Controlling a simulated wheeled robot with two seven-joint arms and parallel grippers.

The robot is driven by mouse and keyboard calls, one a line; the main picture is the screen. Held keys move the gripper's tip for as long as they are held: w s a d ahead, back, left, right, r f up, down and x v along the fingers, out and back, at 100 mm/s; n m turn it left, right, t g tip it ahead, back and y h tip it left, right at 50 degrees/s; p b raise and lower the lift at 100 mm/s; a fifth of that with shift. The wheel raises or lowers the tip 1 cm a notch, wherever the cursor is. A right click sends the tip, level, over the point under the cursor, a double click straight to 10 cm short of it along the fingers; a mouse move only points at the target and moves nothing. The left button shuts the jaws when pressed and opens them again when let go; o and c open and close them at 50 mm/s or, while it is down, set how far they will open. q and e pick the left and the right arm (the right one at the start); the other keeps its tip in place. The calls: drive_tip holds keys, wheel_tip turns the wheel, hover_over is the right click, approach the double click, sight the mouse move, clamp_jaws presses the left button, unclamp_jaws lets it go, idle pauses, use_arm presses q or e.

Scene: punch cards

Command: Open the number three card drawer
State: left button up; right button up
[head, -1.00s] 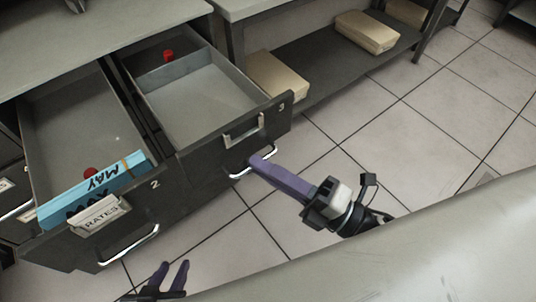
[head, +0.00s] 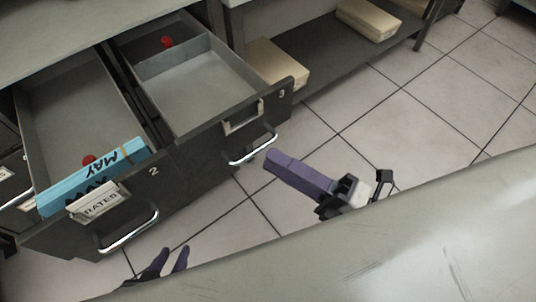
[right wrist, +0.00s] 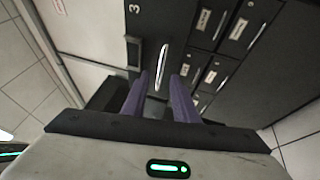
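The number three drawer (head: 215,128) is pulled out of the cabinet, with a silver handle (head: 252,150) and an empty label holder on its front. Its inside looks empty apart from a red knob (head: 167,42) at the back. My right gripper (head: 272,160) is just off the handle, apart from it. In the right wrist view its two purple fingers (right wrist: 158,92) are spread, with the handle (right wrist: 161,68) beyond them and nothing between. My left gripper (head: 168,258) is low in the head view, fingers apart and empty, below the number two drawer.
A low shelf (head: 335,75) with wrapped packages (head: 275,63) stands right of the cabinet. Tiled floor (head: 420,120) is clear at right.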

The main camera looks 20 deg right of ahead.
use_arm(q)
drive_tip(key=shift+f, duration=0.2)
use_arm(e)
drive_tip(key=v, duration=0.7)
use_arm(q)
drive_tip(key=shift+s, duration=0.15)
use_arm(e)
drive_tip(key=w+d+f+m+h+p, duration=0.5)
drive_tip(key=m+h, duration=0.4)
drive_tip(key=m, duration=0.6)
use_arm(q)
drive_tip(key=r, duration=0.3)
drive_tip(key=r+p, duration=0.1)
drive_tip(key=shift+a+r, duration=0.2)
drive_tip(key=shift+a, duration=0.1)
use_arm(e)
drive_tip(key=s+a+f+m+g+h, duration=0.1)
drive_tip(key=a+f+m+g, duration=0.2)
drive_tip(key=f+m, duration=0.2)
drive_tip(key=s+a+f+m+g, duration=0.2)
drive_tip(key=a+f+m+g, duration=0.1)
drive_tip(key=f+m, duration=0.2)
drive_tip(key=shift+s+f+h, duration=0.35)
drive_tip(key=shift+f+h, duration=0.05)
drive_tip(key=shift+f, duration=0.5)
